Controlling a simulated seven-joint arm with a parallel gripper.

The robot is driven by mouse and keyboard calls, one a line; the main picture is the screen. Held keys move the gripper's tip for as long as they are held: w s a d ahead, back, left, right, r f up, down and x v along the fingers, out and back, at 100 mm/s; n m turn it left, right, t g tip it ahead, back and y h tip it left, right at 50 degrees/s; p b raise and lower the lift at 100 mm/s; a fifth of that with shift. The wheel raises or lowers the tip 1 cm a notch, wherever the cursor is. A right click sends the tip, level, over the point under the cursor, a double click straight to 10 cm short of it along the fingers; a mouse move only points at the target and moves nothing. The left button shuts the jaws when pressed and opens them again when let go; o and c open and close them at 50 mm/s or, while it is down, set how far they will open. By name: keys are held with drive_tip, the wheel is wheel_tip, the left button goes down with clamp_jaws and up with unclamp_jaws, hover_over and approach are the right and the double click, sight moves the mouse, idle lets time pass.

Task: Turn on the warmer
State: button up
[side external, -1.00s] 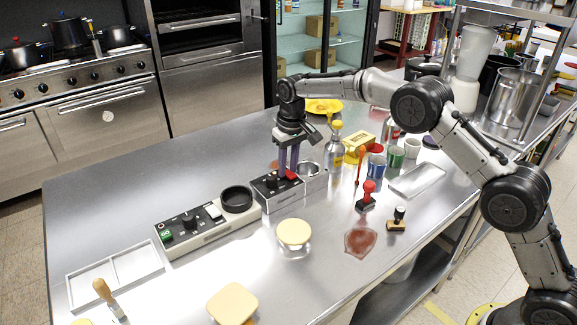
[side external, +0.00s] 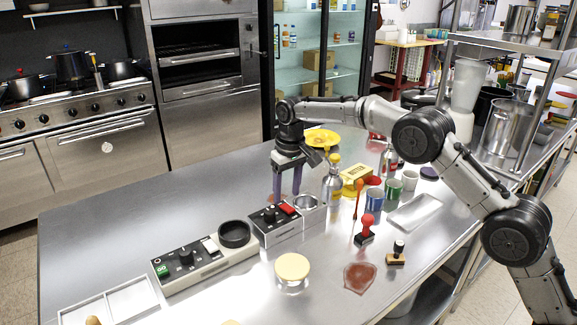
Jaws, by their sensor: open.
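Two control boxes stand in a row on the steel counter, and I cannot tell for sure which is the warmer. The pale box (side external: 210,268) has a green switch (side external: 162,271), a dark knob, a white switch and a round black plate (side external: 234,234). The grey box (side external: 284,232) has a dark knob (side external: 269,215), a red switch (side external: 287,209) and a round metal well (side external: 306,203). My gripper (side external: 287,197) points down at the red switch, its purple fingers apart and empty, tips just above or behind it. Whether they touch it is unclear.
A yellow-lidded jar (side external: 292,268) and red stamp (side external: 366,229) are in front. The counter's left part (side external: 120,220) is clear.

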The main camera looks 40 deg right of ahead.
wheel_tip(320, 180, up, 11)
drive_tip(key=s, duration=0.1)
drive_tip(key=shift+f, duration=0.2)
drive_tip(key=shift+d, duration=0.1)
wheel_tip(320, 180, up, 8)
drive_tip(key=t, duration=0.1)
hover_over(290, 208)
drive_tip(key=s+d, duration=0.1)
drive_tip(key=s, duration=0.2)
drive_tip(key=s+d+r+t, duration=0.2)
drive_tip(key=s+d+r, duration=0.1)
drive_tip(key=s+r, duration=0.75)
drive_tip(key=s+d+f, duration=0.2)
drive_tip(key=s, duration=1.3)
drive_tip(key=s+f+t, duration=0.1)
drive_tip(key=s+f, duration=1.2)
drive_tip(key=f, duration=0.3)
drive_tip(key=shift+s+d+f, duration=0.25)
drive_tip(key=shift+s, duration=0.1)
